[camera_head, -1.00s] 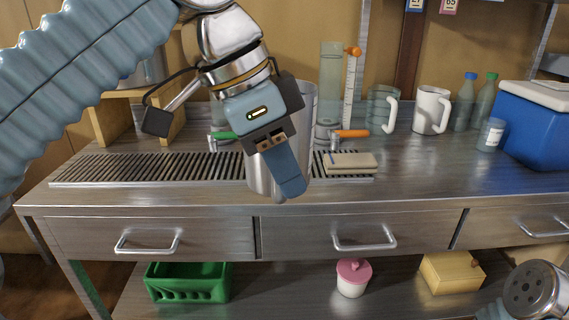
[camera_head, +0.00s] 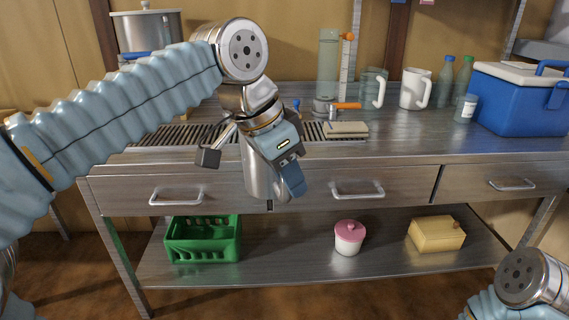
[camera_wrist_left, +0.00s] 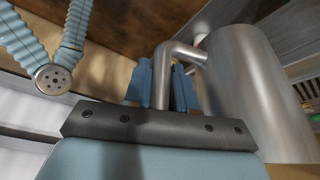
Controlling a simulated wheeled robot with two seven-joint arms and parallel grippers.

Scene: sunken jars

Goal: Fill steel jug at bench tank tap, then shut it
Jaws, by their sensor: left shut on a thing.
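The steel jug (camera_head: 262,165) is a tall metal cylinder, seen in front of the bench's front edge and drawers in the head view. My left gripper (camera_head: 291,180) is shut on its handle. The left wrist view shows the blue fingers (camera_wrist_left: 160,85) around the bent handle, beside the jug wall (camera_wrist_left: 255,90). The jug's inside is hidden. A clear upright tank (camera_head: 327,65) with a scale strip stands on the bench, with an orange-handled tap (camera_head: 346,106) at its base. A small blue-handled piece (camera_head: 296,104) shows behind my left wrist, partly hidden. My right gripper is out of view.
A glass mug (camera_head: 372,88), white mug (camera_head: 414,88), bottles (camera_head: 445,80) and blue cooler (camera_head: 520,100) stand right. A lidded steel pot (camera_head: 147,30) is back left.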

